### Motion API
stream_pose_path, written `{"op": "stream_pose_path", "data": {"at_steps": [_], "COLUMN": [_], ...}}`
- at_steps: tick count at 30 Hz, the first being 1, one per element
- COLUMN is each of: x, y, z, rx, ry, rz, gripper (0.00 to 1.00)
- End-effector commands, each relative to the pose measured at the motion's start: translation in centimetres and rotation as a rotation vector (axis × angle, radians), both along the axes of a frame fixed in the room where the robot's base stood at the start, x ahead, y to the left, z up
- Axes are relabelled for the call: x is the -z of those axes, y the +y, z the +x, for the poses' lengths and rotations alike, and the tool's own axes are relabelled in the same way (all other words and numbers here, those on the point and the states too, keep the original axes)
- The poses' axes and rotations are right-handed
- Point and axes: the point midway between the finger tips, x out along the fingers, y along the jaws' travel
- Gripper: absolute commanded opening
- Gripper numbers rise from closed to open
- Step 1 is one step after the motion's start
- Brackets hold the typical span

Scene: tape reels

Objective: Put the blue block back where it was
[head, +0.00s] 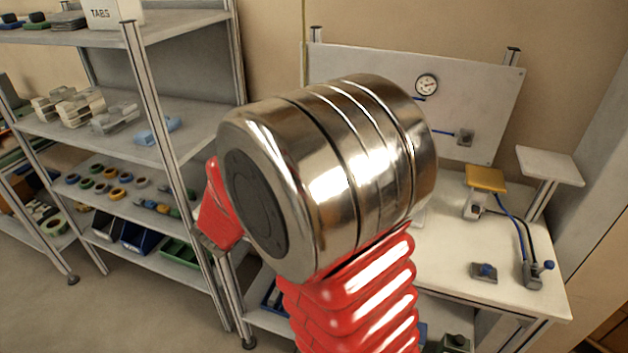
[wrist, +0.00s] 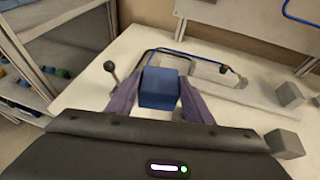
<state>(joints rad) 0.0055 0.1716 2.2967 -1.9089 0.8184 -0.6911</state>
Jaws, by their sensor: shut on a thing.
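The blue block (wrist: 159,88) is in the wrist view, between the two dark fingers of my gripper (wrist: 160,100). My gripper is shut on it from both sides. Behind the block is the white workbench top (wrist: 105,85), with a curved blue tube close beyond the block. I cannot tell whether the block touches the bench. In the head view my own arm fills the middle and hides the gripper and the block.
A lever with a dark knob (wrist: 110,68) stands left of the block. Grey cubes (wrist: 285,143) are at the right. In the head view, a yellow-topped fixture (head: 485,179) and a white raised plate (head: 549,165) stand on the bench. Loaded shelves (head: 130,130) are at the left.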

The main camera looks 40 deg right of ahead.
Motion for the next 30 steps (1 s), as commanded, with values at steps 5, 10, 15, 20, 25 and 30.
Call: {"op": "stream_pose_path", "data": {"at_steps": [5, 10, 15, 20, 25, 30], "x": [1.9, 3.6, 4.8, 5.0, 5.0, 5.0], "y": [7.4, 13.4, 17.0, 17.9, 17.8, 17.8], "z": [1.3, 1.3, 0.9, 0.7, 0.7, 0.7], "rx": [-0.232, -0.415, -0.524, -0.550, -0.548, -0.547], "ry": [0.003, 0.003, 0.001, 0.000, -0.001, -0.002], "rz": [0.000, 0.000, 0.000, 0.001, 0.001, 0.001], "gripper": [0.15, 0.15, 0.15, 0.15, 0.15, 0.15]}}
